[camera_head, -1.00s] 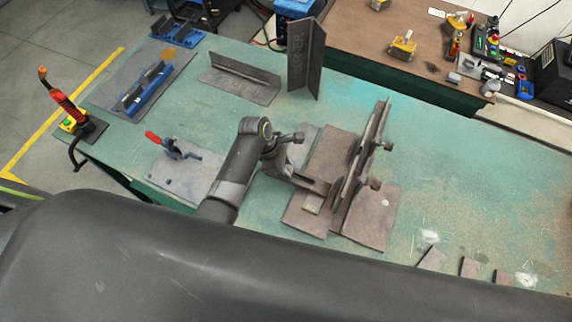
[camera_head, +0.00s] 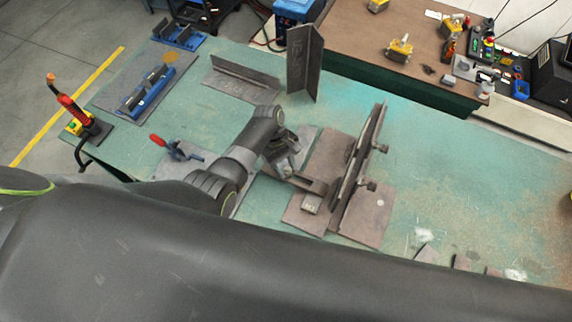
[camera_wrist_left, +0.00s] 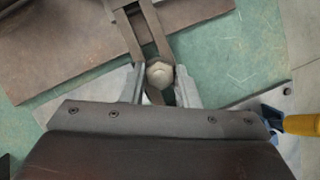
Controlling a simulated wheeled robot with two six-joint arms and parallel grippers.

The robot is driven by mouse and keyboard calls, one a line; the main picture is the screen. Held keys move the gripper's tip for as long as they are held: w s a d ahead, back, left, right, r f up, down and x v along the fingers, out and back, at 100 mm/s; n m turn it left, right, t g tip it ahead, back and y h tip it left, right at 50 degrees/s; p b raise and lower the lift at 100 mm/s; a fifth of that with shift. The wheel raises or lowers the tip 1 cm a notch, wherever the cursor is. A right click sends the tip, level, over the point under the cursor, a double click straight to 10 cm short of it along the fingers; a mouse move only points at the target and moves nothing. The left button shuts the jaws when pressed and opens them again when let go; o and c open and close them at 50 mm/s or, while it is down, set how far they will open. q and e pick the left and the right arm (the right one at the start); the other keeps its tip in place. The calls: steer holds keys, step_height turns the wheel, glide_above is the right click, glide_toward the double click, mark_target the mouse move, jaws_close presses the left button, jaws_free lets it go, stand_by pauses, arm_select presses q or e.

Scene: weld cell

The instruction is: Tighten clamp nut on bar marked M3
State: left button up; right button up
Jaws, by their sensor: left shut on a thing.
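My left gripper (camera_head: 291,169) reaches in from the left to the near end of a clamp bar (camera_head: 305,184) over the steel plates. In the left wrist view its two fingers (camera_wrist_left: 161,88) are shut on a pale rounded clamp nut (camera_wrist_left: 160,72), at the end of a forked bar (camera_wrist_left: 139,32). In the head view the gripper hides that nut. A small tag (camera_head: 312,204) sits beside the bar; its marking is too small to read surely. Two other clamp ends (camera_head: 383,148) stick out right of the upright plate (camera_head: 355,160). My right gripper is out of view.
The green table (camera_head: 450,180) is clear to the right, apart from small plate pieces (camera_head: 427,254) near the front. A red-handled toggle clamp (camera_head: 172,149) lies left of my arm. An angle piece (camera_head: 304,62) stands behind.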

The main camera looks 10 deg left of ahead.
arm_select(q)
steer(key=m+y, duration=0.1)
steer(key=m, duration=0.2)
steer(key=m+g, duration=0.1)
steer(key=m, duration=0.1)
steer(key=shift+w+d+m+y, duration=0.15)
steer(key=shift+m+y, duration=0.25)
steer(key=m+y, duration=0.1)
steer(key=m, duration=0.1)
steer(key=m+y, duration=0.1)
steer(key=m, duration=0.2)
steer(key=shift+d+g, duration=0.15)
steer(key=shift+g, duration=0.25)
steer(key=m+y, duration=0.1)
steer(key=m, duration=0.2)
steer(key=m+y, duration=0.1)
steer(key=m, duration=0.1)
steer(key=shift+d+m+t, duration=0.15)
steer(key=shift+m+t, duration=0.25)
steer(key=shift+m+t+y, duration=0.6)
steer(key=shift+m+y, duration=0.1)
steer(key=shift+m, duration=1.6)
steer(key=shift+d, duration=0.1)
steer(key=o, duration=1)
